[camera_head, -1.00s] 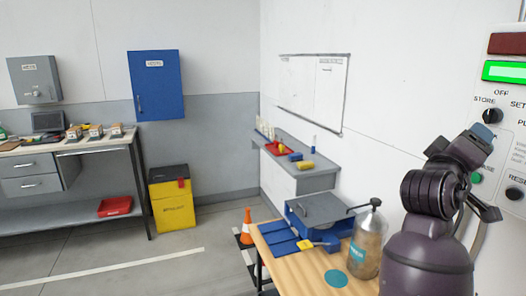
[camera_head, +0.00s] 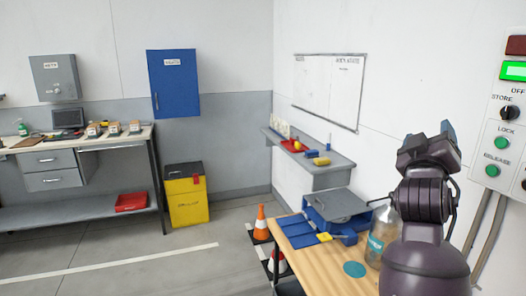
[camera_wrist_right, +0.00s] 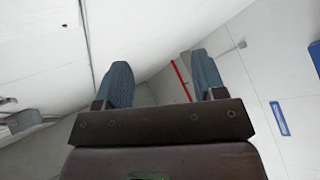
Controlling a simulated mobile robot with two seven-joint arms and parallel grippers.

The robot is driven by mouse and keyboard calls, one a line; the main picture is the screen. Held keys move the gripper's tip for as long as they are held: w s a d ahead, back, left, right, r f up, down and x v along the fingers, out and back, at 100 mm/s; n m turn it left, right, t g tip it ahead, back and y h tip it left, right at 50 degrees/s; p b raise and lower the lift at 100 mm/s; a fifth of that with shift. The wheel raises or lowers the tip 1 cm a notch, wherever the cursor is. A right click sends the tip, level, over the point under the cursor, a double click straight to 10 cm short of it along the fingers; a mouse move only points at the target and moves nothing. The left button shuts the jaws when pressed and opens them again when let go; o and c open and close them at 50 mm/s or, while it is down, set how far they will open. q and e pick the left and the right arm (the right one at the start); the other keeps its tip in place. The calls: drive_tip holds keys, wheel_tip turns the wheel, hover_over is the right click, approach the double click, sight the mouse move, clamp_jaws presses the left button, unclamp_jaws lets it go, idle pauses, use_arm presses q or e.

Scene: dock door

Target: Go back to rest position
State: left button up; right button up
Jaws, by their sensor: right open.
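My right gripper (camera_head: 428,142) is raised at the right of the head view, in front of the white wall and left of the control panel (camera_head: 502,125). In the right wrist view its two fingers (camera_wrist_right: 163,85) stand apart with nothing between them. The panel has a lit green display, a dark selector knob and green buttons marked LOCK and RELEASE. The gripper is apart from the panel in the picture. My left gripper is in neither view.
A wall shelf (camera_head: 325,165), orange cones (camera_head: 261,223) and yellow bin (camera_head: 187,200) stand beyond. Floor at lower left is clear.

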drive_tip(key=s+a+f+y, duration=0.1)
drive_tip(key=a+f+y, duration=0.25)
drive_tip(key=f, duration=0.55)
drive_tip(key=a+f+n+y, duration=0.15)
drive_tip(key=f+y, duration=0.25)
drive_tip(key=f, duration=0.5)
drive_tip(key=s+a+f+y, duration=0.1)
drive_tip(key=a+f+y, duration=0.25)
drive_tip(key=f, duration=0.65)
drive_tip(key=s+d+f+m+g+y, duration=0.1)
drive_tip(key=s+f+g, duration=0.6)
drive_tip(key=s+f, duration=1.6)
wheel_tip(320, 180, down, 2)
drive_tip(key=shift+s+f, duration=0.25)
drive_tip(key=shift+s, duration=0.15)
